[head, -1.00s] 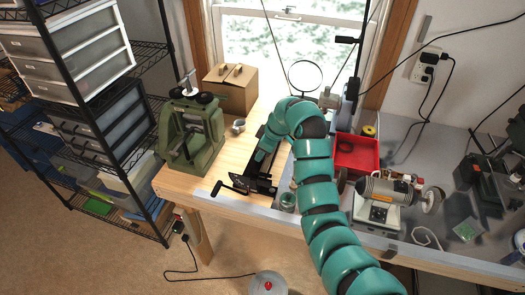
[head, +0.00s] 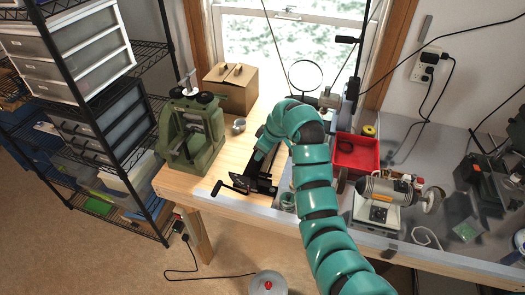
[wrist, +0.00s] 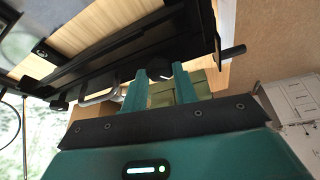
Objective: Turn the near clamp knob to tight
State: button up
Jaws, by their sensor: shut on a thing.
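My gripper (wrist: 159,78) shows in the wrist view as two teal fingers shut on a small dark knob (wrist: 158,72) at the edge of the black clamp frame (wrist: 95,75). The fingers hide part of the knob, and I cannot read its turn or any tight mark. In the head view the black clamp frame (head: 262,188) lies on the wooden bench, with a crank handle (head: 217,188) at its near left end. My teal arm reaches down to it there and hides the fingertips and the knob.
A red tray (head: 356,153) and a bench motor (head: 385,188) stand right of my arm.

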jog(key=shift+m, duration=0.3)
jog(key=m+t+h, duration=0.1)
jog(key=m, duration=0.1)
jog(key=shift+s+a+m, duration=0.1)
jog(key=shift+m, duration=0.3)
jog(key=m+h, duration=0.1)
jog(key=m, duration=0.1)
jog(key=shift+a+m+t, duration=0.15)
jog(key=shift+m+t, duration=0.25)
jog(key=m+h+b, duration=0.1)
jog(key=m+h, duration=0.1)
jog(key=m, duration=0.2)
jog(key=shift+s+a+m, duration=0.1)
jog(key=shift+m, duration=0.3)
jog(key=o, duration=1)
jog(key=shift+c, duration=0.2)
